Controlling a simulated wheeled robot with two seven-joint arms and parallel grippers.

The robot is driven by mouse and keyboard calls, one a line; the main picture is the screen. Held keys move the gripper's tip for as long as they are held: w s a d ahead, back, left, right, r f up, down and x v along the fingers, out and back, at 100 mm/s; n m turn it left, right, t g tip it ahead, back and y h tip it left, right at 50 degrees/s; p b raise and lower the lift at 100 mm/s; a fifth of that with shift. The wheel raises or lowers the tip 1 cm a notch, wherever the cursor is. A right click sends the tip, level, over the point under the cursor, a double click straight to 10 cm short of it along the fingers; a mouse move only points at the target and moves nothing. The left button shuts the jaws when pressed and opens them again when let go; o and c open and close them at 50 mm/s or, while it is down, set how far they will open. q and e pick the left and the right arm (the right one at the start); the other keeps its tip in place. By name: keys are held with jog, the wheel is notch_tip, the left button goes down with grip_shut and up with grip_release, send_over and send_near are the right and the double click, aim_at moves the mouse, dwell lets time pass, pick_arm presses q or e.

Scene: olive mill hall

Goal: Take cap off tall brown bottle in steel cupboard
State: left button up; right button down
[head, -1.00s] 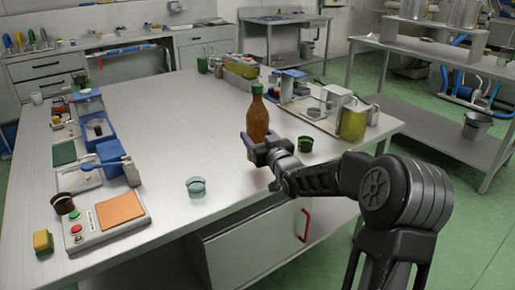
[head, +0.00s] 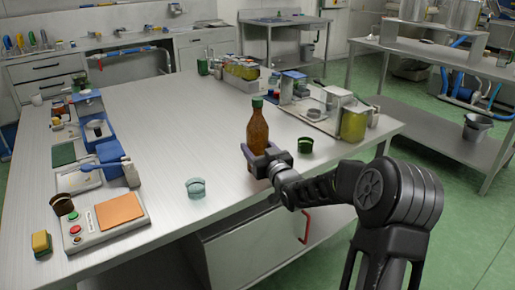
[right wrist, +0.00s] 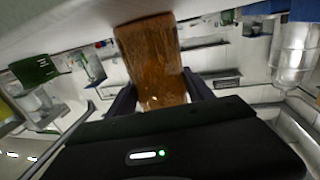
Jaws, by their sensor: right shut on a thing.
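A brown bottle (head: 257,130) with a green cap (head: 257,102) stands upright in the jaws of my right gripper (head: 264,156), over the near right part of the steel table. The cap is on the bottle's neck. In the right wrist view the bottle (right wrist: 153,58) lies between the two fingers (right wrist: 160,92), which are shut on its body. I cannot tell whether its base touches the table. The steel cupboard (head: 245,246) under the table has a red handle (head: 307,225), and its door looks shut. My left gripper is not in view.
The steel table (head: 175,125) is clear in its middle. A clear glass cup (head: 195,188) and a green cup (head: 305,145) stand near the bottle. Several jars (head: 243,70) stand at the back.

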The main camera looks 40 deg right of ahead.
jog(key=shift+c, duration=2)
grip_release()
jog(key=shift+s+r+p, duration=0.1)
jog(key=shift+r+p, duration=0.1)
jog(key=shift+p, duration=0.1)
jog(key=v, duration=1.2)
